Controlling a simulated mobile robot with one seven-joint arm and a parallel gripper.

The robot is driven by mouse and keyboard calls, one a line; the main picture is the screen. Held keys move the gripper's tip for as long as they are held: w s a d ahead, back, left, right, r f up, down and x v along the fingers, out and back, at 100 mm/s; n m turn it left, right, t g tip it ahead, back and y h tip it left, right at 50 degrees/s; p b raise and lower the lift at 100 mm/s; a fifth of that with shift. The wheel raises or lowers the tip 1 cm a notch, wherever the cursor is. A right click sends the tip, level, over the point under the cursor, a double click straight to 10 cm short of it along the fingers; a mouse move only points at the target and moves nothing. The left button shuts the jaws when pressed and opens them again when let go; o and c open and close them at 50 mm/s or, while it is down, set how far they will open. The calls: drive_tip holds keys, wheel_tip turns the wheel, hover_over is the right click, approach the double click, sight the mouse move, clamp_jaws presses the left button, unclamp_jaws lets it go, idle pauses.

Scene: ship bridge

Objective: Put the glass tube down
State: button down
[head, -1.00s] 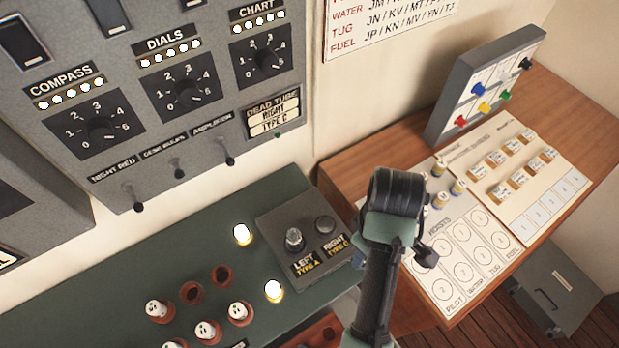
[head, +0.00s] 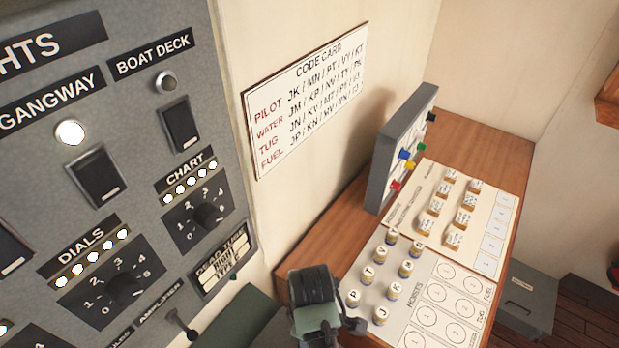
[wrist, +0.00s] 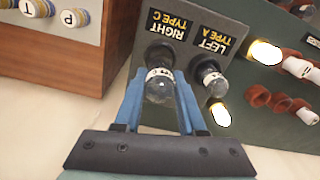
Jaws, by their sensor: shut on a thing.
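My gripper (wrist: 160,90) shows in the wrist view, its two blue fingers shut on a clear glass tube (wrist: 160,92) with a white band and a dark base. The tube's base points at the socket marked RIGHT TYPE C on the grey socket box (wrist: 181,48). I cannot tell whether it is seated there or just above it. A second glass tube (wrist: 211,80) stands beside it at the LEFT TYPE A socket. In the head view my fingers, the tube and the sockets are out of frame. The DEAD TUBE plate (head: 222,262) on the wall panel reads RIGHT, TYPE C.
Glowing lamps (wrist: 265,52) and red-brown holders with white-topped pegs (wrist: 298,67) sit near the socket box on the green console. The wooden desk (head: 482,140) at right bears lettered pegs (head: 375,255) and a board of coloured pegs (head: 400,150). A grey box (head: 525,300) stands beyond.

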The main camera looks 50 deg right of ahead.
drive_tip(key=shift+f+p, duration=0.3)
drive_tip(key=shift+f, duration=1.55)
drive_tip(key=shift+f, duration=0.3)
drive_tip(key=shift+c, duration=2.4)
unclamp_jaws()
wheel_tip(320, 180, up, 11)
drive_tip(key=shift+r+b, duration=0.2)
drive_tip(key=shift+b, duration=0.45)
drive_tip(key=shift+r+p, duration=0.7)
drive_tip(key=shift+p, duration=0.05)
